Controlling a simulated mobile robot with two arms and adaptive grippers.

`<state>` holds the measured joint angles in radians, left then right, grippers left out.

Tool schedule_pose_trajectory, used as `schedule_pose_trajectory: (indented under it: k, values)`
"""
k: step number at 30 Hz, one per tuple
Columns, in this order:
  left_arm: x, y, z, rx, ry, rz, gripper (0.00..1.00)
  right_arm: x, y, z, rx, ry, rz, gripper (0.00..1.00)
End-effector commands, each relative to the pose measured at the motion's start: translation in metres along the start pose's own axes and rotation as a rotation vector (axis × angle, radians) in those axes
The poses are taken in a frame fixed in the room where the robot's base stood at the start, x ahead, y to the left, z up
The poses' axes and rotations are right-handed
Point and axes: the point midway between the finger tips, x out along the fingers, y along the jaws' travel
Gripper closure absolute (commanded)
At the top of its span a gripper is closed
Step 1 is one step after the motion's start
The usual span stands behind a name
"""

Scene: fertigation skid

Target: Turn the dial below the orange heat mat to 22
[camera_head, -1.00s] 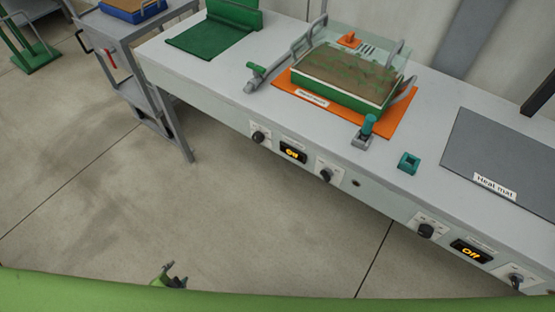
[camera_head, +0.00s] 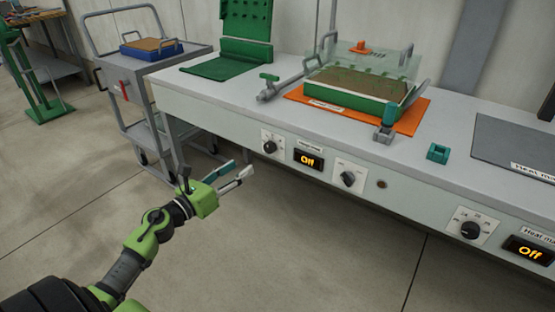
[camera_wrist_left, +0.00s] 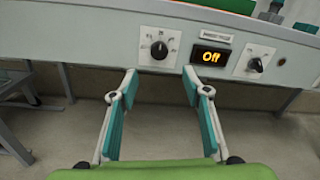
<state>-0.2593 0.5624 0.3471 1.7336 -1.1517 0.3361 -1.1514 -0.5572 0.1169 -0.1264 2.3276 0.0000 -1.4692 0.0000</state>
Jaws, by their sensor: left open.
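The orange heat mat (camera_head: 410,122) lies on the bench under a green tray (camera_head: 362,95) of brown soil with a clear lid. On the bench front below it are a black dial (camera_head: 270,147) on a white scale plate, a display reading "Off" (camera_head: 308,159), and a second black knob (camera_head: 348,179). The left wrist view also shows the left dial (camera_wrist_left: 159,50), display (camera_wrist_left: 211,56) and right knob (camera_wrist_left: 256,64). The scale figures are too small to read. My left gripper (camera_head: 240,174) is open and empty, in front of and below the left dial, apart from the panel. My right gripper is not in view.
A grey heat mat (camera_head: 515,140) lies to the right, with its own dial (camera_head: 471,230) and "Off" display (camera_head: 528,250) below. A grey trolley (camera_head: 180,55) stands left of the bench. The floor before the panel is clear.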

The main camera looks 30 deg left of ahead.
Motion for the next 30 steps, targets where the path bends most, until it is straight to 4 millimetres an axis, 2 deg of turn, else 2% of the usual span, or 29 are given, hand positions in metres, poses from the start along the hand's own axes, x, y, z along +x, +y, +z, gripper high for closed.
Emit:
schedule_pose_trajectory:
  k: [18, 24, 30]
  values:
    - [0.108, 0.001, 0.001, -0.007, -0.001, 0.002, 0.56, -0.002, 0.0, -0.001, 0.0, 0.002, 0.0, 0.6]
    - [0.126, 0.001, -0.001, -0.008, 0.001, 0.003, 0.56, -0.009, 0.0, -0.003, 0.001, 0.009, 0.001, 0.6]
    - [0.131, 0.001, -0.001, -0.007, 0.001, 0.002, 0.56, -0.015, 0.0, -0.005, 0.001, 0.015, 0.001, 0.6]
